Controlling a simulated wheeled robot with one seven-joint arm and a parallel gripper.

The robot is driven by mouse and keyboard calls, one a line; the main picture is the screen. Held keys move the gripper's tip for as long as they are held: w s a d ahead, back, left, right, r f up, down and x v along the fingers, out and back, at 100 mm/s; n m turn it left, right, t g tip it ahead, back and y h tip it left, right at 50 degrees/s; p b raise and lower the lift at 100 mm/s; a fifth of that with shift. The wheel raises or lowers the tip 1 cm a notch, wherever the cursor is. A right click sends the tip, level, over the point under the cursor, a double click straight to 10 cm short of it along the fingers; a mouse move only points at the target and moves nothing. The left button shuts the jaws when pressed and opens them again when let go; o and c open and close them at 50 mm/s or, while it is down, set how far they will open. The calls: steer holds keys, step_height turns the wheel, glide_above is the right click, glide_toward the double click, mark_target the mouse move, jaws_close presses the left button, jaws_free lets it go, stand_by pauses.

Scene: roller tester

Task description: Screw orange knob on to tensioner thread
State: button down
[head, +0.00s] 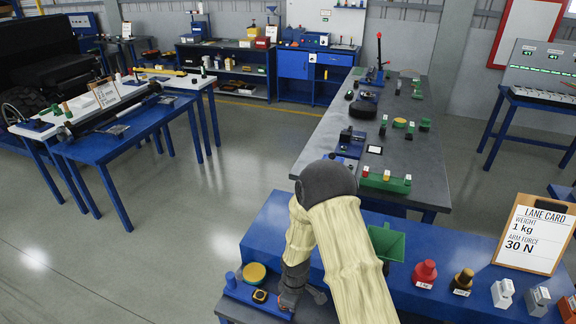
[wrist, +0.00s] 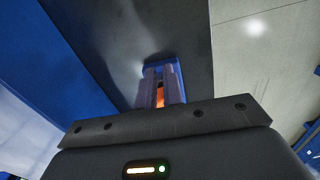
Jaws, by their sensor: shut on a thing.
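My gripper (wrist: 161,88) points at a dark grey surface in the wrist view and is shut on a small orange thing, likely the orange knob (wrist: 160,96). Only a narrow strip of it shows between the fingers. A blue block (wrist: 163,66) shows just beyond the fingertips; I cannot tell whether the knob touches it. In the head view my gripper (head: 289,296) is low at the front, beside a blue base plate (head: 240,290), and the knob is hidden there. I cannot make out the tensioner thread in either view.
On the blue plate are a yellow-topped disc (head: 254,272), a blue cylinder (head: 231,280) and a black-and-orange piece (head: 260,296). To the right stand a green hopper (head: 386,243), a red weight (head: 425,273) and a lane card (head: 535,234). Open floor lies to the left.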

mark_target(285, 316)
steer(key=m, duration=0.2)
steer(key=shift+a+m, duration=0.15)
steer(key=shift+m, duration=0.25)
steer(key=shift+s, duration=0.1)
steer(key=m, duration=0.1)
steer(key=a+m, duration=0.1)
steer(key=shift+s+f+m+b, duration=0.1)
steer(key=shift+s+m+b, duration=0.2)
steer(key=shift+b, duration=0.1)
steer(key=m, duration=0.1)
steer(key=a+m, duration=0.1)
steer(key=m, duration=0.2)
steer(key=shift+s+a+m, duration=0.25)
steer(key=shift+s+m, duration=0.05)
steer(key=shift+s, duration=0.1)
steer(key=m, duration=0.2)
steer(key=s+a+m, duration=0.1)
steer(key=m, duration=0.1)
steer(key=shift+a+m, duration=0.2)
steer(key=shift+m, duration=0.1)
steer(key=shift+w, duration=0.1)
steer(key=c, duration=1.7)
jaws_free()
